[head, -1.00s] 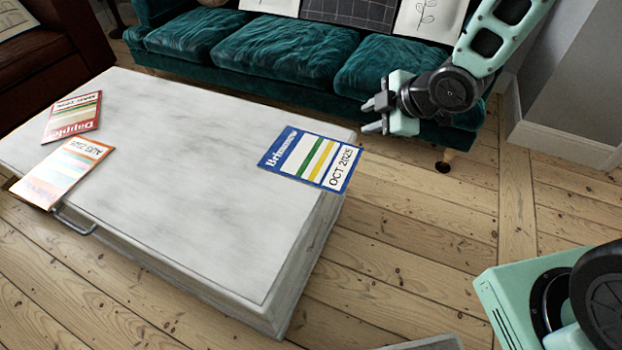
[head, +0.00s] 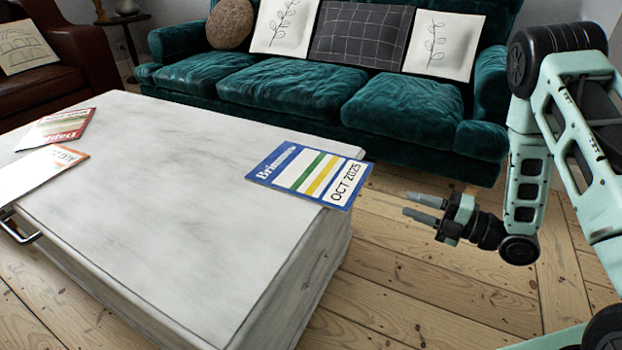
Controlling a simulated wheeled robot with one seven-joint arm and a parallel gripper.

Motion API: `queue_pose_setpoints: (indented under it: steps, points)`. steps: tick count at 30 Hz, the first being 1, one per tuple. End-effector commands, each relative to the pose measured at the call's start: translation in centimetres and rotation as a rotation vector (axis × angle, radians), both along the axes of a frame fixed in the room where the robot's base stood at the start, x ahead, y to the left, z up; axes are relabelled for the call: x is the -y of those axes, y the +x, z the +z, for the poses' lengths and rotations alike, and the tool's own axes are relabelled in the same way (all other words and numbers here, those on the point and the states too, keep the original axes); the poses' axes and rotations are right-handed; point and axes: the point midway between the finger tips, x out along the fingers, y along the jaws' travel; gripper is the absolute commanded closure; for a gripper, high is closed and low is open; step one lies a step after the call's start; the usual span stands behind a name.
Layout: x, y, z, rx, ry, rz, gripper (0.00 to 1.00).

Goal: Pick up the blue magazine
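The blue magazine (head: 308,174) lies flat on the white table, with its right end sticking out past the table's right edge. It has a blue border, coloured stripes and "OCT 2025" on its cover. My gripper (head: 414,207) is to the right of the magazine, off the table's side, with its fingers pointing left toward it. The two fingers are apart with a small gap between them, and nothing is held. The gripper is not touching the magazine.
The white table (head: 160,200) fills the left and middle. A red magazine (head: 55,130) and an orange-white magazine (head: 38,170) lie at its left. A teal sofa (head: 310,95) stands behind, with a brown armchair (head: 75,60) at far left. Floor (head: 400,270) right of the table is clear.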

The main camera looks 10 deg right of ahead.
Motion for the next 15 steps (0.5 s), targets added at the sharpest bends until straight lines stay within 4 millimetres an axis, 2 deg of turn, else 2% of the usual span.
queue_pose_setpoints:
  steps: [1,9,15]
  points:
    - [-1.0,0.7,-0.2,0.004,0.000,0.006,0.67]
    - [-5.3,4.3,-0.2,0.003,0.000,0.005,0.67]
    - [-7.1,5.8,-0.1,-0.001,-0.001,0.001,0.67]
